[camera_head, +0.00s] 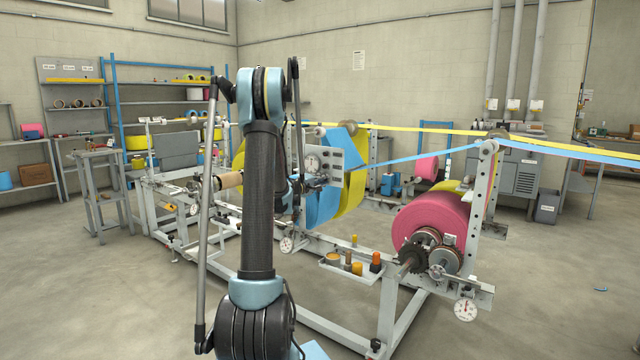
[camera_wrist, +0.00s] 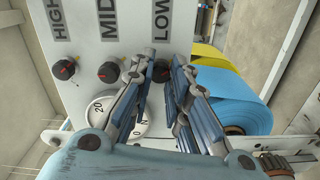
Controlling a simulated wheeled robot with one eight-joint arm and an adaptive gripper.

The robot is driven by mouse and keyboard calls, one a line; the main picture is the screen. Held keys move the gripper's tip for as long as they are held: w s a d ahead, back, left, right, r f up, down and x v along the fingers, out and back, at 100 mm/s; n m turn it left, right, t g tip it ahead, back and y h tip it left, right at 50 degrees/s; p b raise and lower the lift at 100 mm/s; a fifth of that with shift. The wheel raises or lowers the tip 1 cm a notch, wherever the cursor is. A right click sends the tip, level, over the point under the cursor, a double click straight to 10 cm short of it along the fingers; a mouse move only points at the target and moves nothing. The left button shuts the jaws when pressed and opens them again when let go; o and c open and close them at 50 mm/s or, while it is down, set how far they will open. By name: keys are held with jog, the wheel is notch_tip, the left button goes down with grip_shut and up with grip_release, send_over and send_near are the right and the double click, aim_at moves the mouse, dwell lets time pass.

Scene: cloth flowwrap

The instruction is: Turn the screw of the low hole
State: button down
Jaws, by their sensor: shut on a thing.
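A pale panel (camera_wrist: 85,20) fills the upper left of the wrist view, with the labels HIGH, MID and LOW. Below each label sits a dark round knob-like screw: the high one (camera_wrist: 63,69) and the mid one (camera_wrist: 108,72) stand free. The low screw (camera_wrist: 161,72) is between the fingertips of my gripper (camera_wrist: 161,65), which is shut on it. The fingers partly cover this screw. In the head view the panel (camera_head: 325,155) is at mid-picture, and my arm hides most of my gripper there.
A white dial (camera_wrist: 103,112) sits below the screws, partly behind a finger. A blue roll (camera_wrist: 235,98) and yellow material are close at right. In the head view, a pink roll (camera_head: 430,215), a small tray (camera_head: 335,268) and stretched webs lie right of my arm.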

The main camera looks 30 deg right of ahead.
jog(key=shift+f+n, duration=0.1)
jog(key=shift+n, duration=0.3)
jog(key=c, duration=1.5)
grip_release()
jog(key=shift+a, duration=0.1)
jog(key=v, duration=1.2)
jog(key=shift+f, duration=0.1)
